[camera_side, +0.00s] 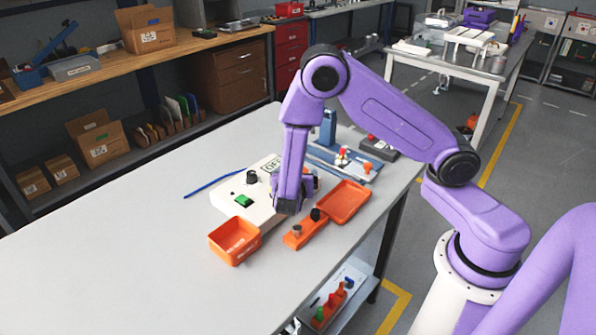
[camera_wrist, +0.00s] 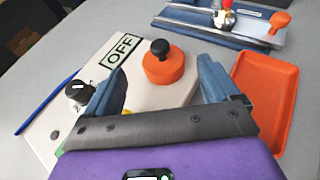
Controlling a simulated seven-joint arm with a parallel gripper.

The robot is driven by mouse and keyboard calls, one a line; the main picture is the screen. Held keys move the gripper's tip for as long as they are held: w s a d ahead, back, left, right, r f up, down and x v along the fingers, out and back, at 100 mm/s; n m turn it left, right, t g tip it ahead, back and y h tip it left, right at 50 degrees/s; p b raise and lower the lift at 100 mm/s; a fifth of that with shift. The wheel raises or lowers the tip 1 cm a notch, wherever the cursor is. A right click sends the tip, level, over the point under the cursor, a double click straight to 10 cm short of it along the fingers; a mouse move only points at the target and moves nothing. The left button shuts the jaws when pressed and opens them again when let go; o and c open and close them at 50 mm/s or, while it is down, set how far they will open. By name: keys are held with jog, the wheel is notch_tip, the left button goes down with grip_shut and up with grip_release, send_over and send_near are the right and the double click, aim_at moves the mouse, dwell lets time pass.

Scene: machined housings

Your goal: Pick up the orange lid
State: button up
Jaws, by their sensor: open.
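The orange lid (camera_wrist: 165,70) is round with a black knob on top. In the wrist view it sits on the white housing, beside the black-framed OFF label (camera_wrist: 121,50). My gripper (camera_wrist: 161,75) is open, its two blue-grey fingers spread to the left and right of the lid in the picture; I cannot tell how high they are above it. In the side view my gripper (camera_side: 290,206) points down over the right part of the white housing (camera_side: 228,202) and mostly hides the lid. The gripper holds nothing.
An orange bin (camera_side: 234,240), an orange block with two knobs (camera_side: 305,232) and a shallow orange tray (camera_side: 345,201) stand close by. A blue fixture (camera_side: 328,130) is behind. A blue rod (camera_side: 210,185) lies left of the housing. The left of the table is clear.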

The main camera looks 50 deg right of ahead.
jog(key=shift+x, duration=2.65)
jog(key=shift+s+d+r, duration=0.1)
jog(key=shift+d+r, duration=0.05)
jog(key=c, duration=1)
